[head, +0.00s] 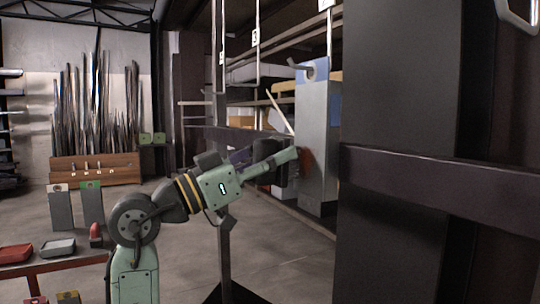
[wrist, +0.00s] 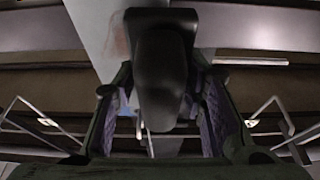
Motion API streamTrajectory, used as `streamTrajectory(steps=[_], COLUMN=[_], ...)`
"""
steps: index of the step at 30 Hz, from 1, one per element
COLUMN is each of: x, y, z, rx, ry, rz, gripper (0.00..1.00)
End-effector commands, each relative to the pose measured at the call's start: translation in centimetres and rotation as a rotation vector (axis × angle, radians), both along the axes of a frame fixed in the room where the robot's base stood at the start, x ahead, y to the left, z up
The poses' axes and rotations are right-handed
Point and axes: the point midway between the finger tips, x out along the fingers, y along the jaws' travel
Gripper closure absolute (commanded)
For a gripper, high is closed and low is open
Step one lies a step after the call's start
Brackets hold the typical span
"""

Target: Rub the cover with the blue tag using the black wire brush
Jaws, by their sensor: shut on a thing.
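The grey cover with the blue tag (head: 316,135) hangs upright at the right of the head view, its blue part at the top around a hook.
A dark post (head: 400,100) and a horizontal beam (head: 440,190) stand close on the right. Two grey covers with white (head: 60,210) and green tags (head: 92,205) stand at left. A red table (head: 60,266) holds trays at lower left. The middle floor is largely clear.

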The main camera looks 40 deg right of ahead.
Motion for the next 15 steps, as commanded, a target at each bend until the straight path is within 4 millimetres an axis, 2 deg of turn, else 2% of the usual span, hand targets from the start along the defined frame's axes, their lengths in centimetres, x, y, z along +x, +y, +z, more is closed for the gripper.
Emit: streamTrajectory(steps=[8,15], x=[-0.2,-2.0], y=[-0.3,0.1], z=[0.0,-0.1], rx=[0.0,-0.001], ry=[0.0,-0.003], rz=[0.0,0.0], gripper=[0.84,0.84])
